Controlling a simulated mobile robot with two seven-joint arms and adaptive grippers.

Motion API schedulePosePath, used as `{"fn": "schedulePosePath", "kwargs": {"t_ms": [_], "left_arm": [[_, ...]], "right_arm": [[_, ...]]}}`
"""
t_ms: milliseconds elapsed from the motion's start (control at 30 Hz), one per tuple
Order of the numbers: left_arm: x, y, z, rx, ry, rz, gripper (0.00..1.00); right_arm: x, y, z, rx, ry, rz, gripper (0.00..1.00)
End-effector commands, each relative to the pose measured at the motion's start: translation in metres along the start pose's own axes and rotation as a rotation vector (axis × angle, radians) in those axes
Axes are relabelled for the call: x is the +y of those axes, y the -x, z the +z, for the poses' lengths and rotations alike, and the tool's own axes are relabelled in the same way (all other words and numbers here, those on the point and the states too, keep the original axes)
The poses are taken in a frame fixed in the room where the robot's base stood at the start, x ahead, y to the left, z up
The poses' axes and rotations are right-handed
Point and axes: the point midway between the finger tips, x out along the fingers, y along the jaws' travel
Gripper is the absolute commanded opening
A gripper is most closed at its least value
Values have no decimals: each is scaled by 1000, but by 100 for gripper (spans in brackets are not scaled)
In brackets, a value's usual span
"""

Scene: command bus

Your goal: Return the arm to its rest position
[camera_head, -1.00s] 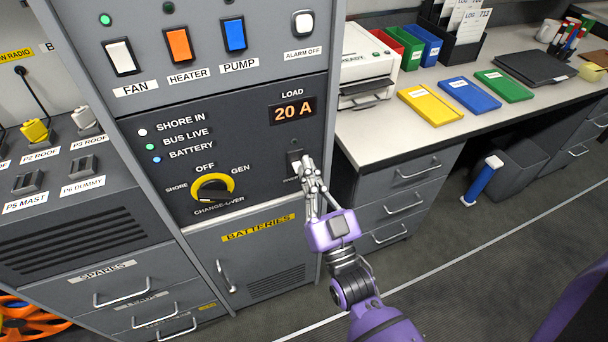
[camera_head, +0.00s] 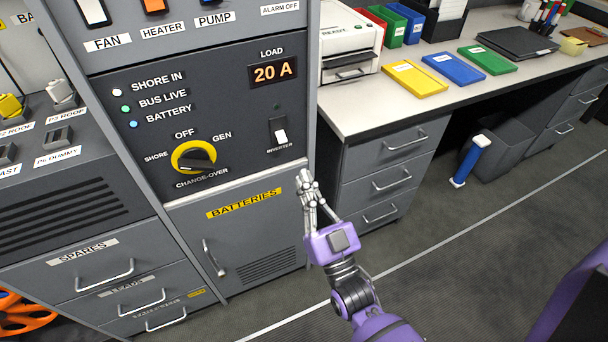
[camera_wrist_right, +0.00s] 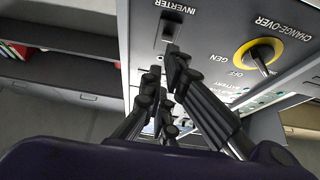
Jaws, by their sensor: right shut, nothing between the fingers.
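My right gripper (camera_head: 307,180) is shut and empty. In the head view it is in front of the right edge of the grey cabinet, below the inverter switch and apart from it. Its purple wrist and arm come up from the bottom. The inverter switch (camera_head: 280,135) is a white rocker in a dark plate, now in full view. In the wrist view the shut fingers (camera_wrist_right: 165,70) point toward the panel, and the inverter switch (camera_wrist_right: 170,28) shows just beyond them. My left gripper is not in view.
The yellow-ringed change-over knob (camera_head: 194,158) is left of the switch, and the load display (camera_head: 274,73) reads 20 A. The batteries door (camera_head: 240,235) is below. A desk (camera_head: 360,115) with drawers stands to the right. The floor (camera_head: 440,260) right of my arm looks clear.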

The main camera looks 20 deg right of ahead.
Motion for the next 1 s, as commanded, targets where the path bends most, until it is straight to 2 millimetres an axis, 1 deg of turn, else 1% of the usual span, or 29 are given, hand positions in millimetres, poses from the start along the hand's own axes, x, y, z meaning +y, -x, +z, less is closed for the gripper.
{"fn": "schedulePosePath", "kwargs": {"t_ms": [67, 267, 567, 667, 767, 800, 867, 900, 967, 1000], "left_arm": [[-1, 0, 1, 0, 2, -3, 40], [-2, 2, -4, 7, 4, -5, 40], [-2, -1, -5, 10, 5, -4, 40], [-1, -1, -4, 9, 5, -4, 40], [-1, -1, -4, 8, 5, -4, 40], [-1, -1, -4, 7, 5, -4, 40], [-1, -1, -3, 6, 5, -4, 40], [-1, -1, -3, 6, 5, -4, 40], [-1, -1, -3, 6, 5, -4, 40], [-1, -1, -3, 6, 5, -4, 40]], "right_arm": [[0, 2, 3, 2, 0, 0, 0], [0, 1, 2, 2, -1, 0, 0], [0, 1, 2, -2, -1, 0, 0], [-1, 1, 13, -46, -2, -3, 0], [-5, -1, 30, -141, -7, -12, 0], [-8, 2, 39, -195, -9, -19, 0], [-10, 20, 59, -312, -8, -28, 0], [-10, 40, 73, -404, -7, -34, 0], [-10, 74, 92, -536, -4, -39, 0], [-10, 98, 101, -618, -2, -41, 0]]}}
